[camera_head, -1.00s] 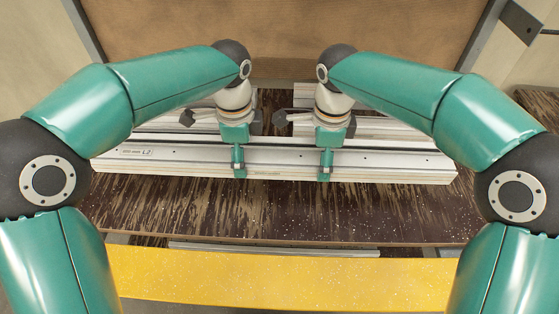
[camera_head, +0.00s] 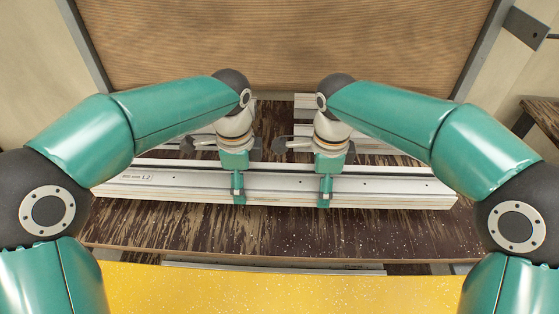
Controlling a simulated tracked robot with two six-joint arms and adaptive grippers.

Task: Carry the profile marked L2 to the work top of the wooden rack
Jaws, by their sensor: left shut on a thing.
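The profile marked L2 (camera_head: 281,184) is a long, pale grey and white bar lying crosswise in the picture, with its label near its left end. My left gripper (camera_head: 238,180) is shut on it left of its middle. My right gripper (camera_head: 325,180) grips it in the same way right of its middle, one finger showing down its front face. The bar looks level. It is over a dark, streaked wooden top (camera_head: 250,232); whether it touches that top I cannot tell. The rear fingers are mostly hidden.
Several more pale profiles (camera_head: 372,146) and dark clamp-like parts (camera_head: 187,145) are behind the held bar, partly hidden by my arms. A brown board (camera_head: 290,45) between grey posts stands at the back. Another dark wooden surface (camera_head: 543,112) is at the far right.

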